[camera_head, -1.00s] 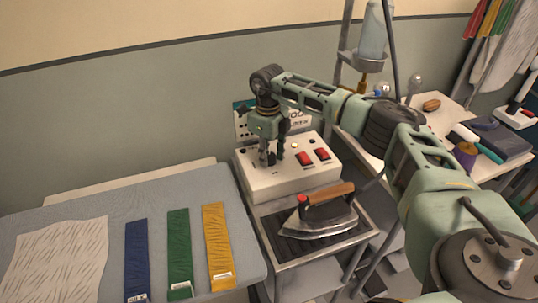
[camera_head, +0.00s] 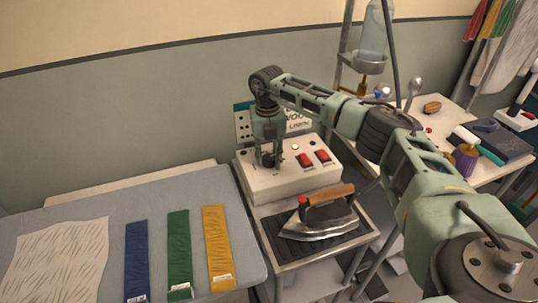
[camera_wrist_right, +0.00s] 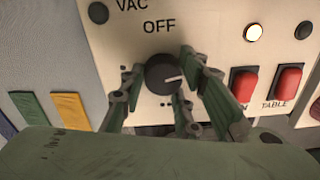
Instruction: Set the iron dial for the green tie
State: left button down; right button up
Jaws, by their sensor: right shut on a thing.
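The control box (camera_head: 290,178) stands behind the iron (camera_head: 322,215). Its round black dial (camera_wrist_right: 162,74) has a white pointer mark turned to the right and slightly down, away from the OFF label above it; small dots surround the dial. My right gripper (camera_head: 268,158) is shut on the dial from above, with fingers on both sides of it in the right wrist view (camera_wrist_right: 165,85). The green tie (camera_head: 180,250) lies flat on the grey board between the blue tie (camera_head: 136,258) and the yellow tie (camera_head: 218,245). My left gripper is out of view.
Two red switches (camera_wrist_right: 243,88) sit right of the dial, and a lamp (camera_wrist_right: 254,32) glows above them. A partly hidden chart (camera_head: 300,122) behind the box shows LINEN. A pale wrinkled cloth (camera_head: 55,258) lies on the board (camera_head: 90,205). A side table at right holds several items.

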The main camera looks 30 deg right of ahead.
aim_at(266, 157)
jog(key=shift+a+f+m, duration=0.1)
jog(key=shift+a+m, duration=0.25)
jog(key=shift+m, duration=0.55)
jog(key=shift+w, duration=0.1)
jog(key=o, duration=0.8)
jog(key=shift+o, duration=0.9)
jog(key=shift+w, duration=0.15)
jog(key=shift+d, duration=0.1)
jog(key=shift+r, duration=0.2)
notch_tip(266, 157, up, 12)
jog(key=shift+f, duration=0.15)
